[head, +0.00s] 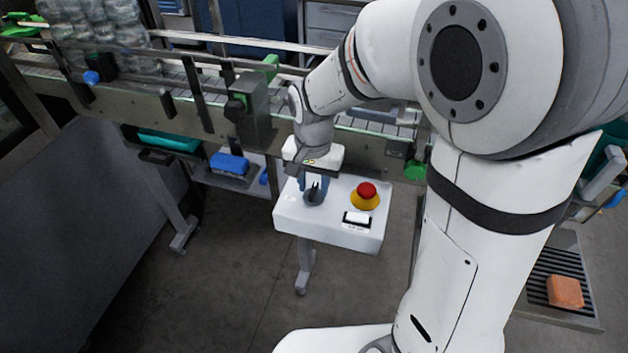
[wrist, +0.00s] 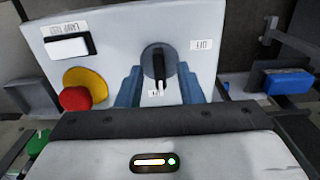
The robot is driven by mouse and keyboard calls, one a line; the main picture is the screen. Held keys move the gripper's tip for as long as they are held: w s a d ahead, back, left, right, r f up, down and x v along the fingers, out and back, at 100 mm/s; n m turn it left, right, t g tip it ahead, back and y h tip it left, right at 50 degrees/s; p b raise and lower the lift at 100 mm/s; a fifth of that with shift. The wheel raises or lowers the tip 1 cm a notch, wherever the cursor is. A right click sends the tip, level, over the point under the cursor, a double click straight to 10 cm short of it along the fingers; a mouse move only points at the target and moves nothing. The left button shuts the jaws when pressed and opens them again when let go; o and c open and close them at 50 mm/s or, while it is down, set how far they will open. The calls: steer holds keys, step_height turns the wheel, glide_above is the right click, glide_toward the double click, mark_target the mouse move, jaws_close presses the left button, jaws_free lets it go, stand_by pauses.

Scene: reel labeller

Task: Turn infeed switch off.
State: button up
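The infeed switch (wrist: 158,62) is a black rotary knob on a dark round base, set in a white control box (head: 330,232). In the wrist view its handle stands along the picture's vertical, with its white mark at the lower end by a small, partly legible label (wrist: 155,93). The OFF label (wrist: 201,45) is to the upper right of the knob. My gripper (wrist: 160,72) has its two blue fingers on either side of the handle, with visible gaps. It is open. In the head view, my gripper (head: 315,184) is over the box's left part, by the dark knob.
A red emergency button on a yellow base (head: 365,196) and a white lamp test button (head: 356,218) sit right of the switch in the head view. A conveyor (head: 180,95) runs behind the box. A blue object (wrist: 286,81) lies beyond the box's edge.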

steer(key=shift+f, duration=0.2)
jaws_close()
stand_by(0.3)
